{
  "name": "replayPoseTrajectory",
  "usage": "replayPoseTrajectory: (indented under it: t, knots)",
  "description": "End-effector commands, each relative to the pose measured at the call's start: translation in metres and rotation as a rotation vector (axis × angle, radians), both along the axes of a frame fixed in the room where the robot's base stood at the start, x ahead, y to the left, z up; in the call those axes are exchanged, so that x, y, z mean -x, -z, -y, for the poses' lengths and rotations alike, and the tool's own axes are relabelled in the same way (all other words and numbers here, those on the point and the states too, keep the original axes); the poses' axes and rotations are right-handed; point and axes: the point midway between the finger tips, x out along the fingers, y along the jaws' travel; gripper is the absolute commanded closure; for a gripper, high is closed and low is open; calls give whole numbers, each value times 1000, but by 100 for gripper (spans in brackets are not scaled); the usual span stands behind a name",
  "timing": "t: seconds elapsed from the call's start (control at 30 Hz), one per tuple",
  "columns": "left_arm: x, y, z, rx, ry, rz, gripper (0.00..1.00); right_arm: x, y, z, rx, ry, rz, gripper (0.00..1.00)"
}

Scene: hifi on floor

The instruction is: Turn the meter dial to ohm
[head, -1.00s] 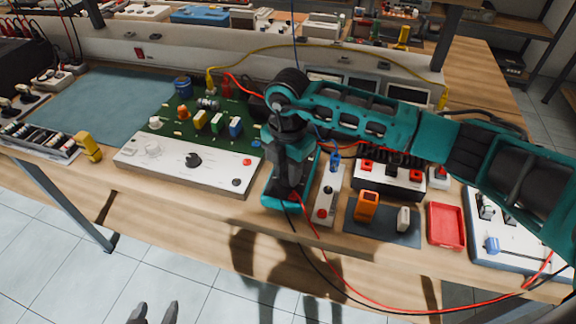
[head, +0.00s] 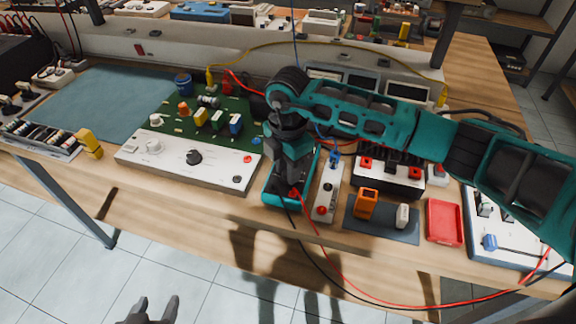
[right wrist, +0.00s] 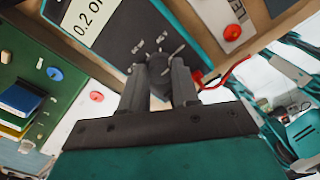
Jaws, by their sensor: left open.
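The meter (head: 270,194) is a teal-edged handheld unit lying on the bench near its front edge. My right gripper (head: 291,186) points down over it and hides most of its face in the head view. In the right wrist view the meter's dark face (right wrist: 128,38) shows white marks and a display (right wrist: 90,18) reading "0.2 O", with the rest cut off. The dark dial (right wrist: 159,75) is between the fingers of my right gripper (right wrist: 158,88), which look shut on it. My left gripper (head: 160,303) is open and empty, low in front of the bench.
A green circuit board with a white panel (head: 150,168) stands left of the meter. A white strip with a red button (head: 322,205) is close on its right. Red and black leads (head: 350,290) hang past the bench front. A red tray (head: 444,222) is further right.

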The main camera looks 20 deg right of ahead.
Motion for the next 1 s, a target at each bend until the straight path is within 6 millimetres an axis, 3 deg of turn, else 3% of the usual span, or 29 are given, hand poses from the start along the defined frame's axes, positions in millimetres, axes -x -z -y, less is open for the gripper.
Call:
replayPoseTrajectory:
  t: [0.23,0.57,1.0]
  knots:
    - [-2,-1,0,-1,0,4,45,0,0,0,0,-1,0,46]
    - [-3,-1,0,0,0,5,45,0,-6,0,-1,-2,2,46]
    - [-2,2,0,0,0,5,45,-1,-95,0,-1,-2,4,46]
